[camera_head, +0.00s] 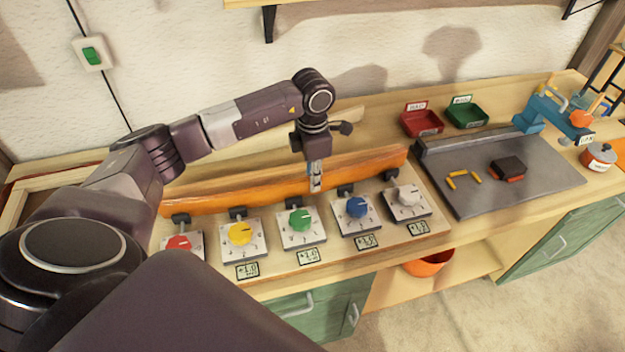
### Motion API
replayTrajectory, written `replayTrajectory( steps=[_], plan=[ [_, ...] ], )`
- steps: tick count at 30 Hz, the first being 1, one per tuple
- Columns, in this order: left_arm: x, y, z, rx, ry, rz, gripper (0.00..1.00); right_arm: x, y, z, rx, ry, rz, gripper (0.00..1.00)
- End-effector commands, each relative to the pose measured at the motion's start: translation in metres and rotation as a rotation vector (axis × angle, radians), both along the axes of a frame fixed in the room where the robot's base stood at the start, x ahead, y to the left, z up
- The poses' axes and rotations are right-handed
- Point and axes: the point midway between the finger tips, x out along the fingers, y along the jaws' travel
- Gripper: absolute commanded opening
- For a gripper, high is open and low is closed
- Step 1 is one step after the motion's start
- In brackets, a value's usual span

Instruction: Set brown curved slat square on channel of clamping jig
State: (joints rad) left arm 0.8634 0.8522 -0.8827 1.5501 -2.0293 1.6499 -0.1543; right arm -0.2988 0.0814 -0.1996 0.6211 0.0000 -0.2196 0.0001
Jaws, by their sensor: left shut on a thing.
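The brown curved slat (240,191), orange-brown in this light, stands on edge along the clamping jig (275,262), lengthwise behind its row of knobs. Its left end is near the red knob (178,242) and its right end is behind the white knob (408,193). My left gripper (316,182) comes down from above and is shut on the slat, a little right of its middle. The channel is hidden by the slat and black clamps, so I cannot tell whether the slat is seated or above it. My right gripper is out of view.
Black clamps (292,202) stand along the slat's front, by the yellow (240,233), green (299,220) and blue (358,207) knobs. To the right are a grey plate (480,195) with a dark block (507,166), red (421,122) and green (467,116) trays, and a blue vise (545,112).

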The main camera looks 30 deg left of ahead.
Motion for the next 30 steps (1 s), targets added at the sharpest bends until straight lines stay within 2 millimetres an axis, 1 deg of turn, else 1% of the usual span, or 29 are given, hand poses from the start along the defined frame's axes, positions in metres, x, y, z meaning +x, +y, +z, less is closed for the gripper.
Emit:
replayTrajectory(
  steps=[1,10,11,15,16,30],
  plan=[
    [-0.0093,-0.0046,-0.0179,-0.005,0.031,-0.007,0.0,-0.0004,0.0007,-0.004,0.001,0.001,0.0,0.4],
    [-0.009,-0.0058,-0.0188,-0.008,0.03,-0.008,0.0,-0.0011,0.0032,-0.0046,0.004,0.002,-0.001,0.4],
    [-0.009,-0.0058,-0.0189,-0.008,0.03,-0.008,0.16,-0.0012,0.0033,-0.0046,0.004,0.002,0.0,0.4],
    [-0.0089,-0.006,-0.0189,-0.008,0.03,-0.008,0.31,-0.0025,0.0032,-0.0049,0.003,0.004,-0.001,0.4],
    [-0.009,-0.006,-0.0189,-0.008,0.03,-0.008,0.33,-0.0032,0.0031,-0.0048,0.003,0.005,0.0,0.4],
    [-0.0081,-0.0039,-0.0144,-0.003,0.025,-0.008,0.33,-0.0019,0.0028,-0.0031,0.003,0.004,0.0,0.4]
  ],
)
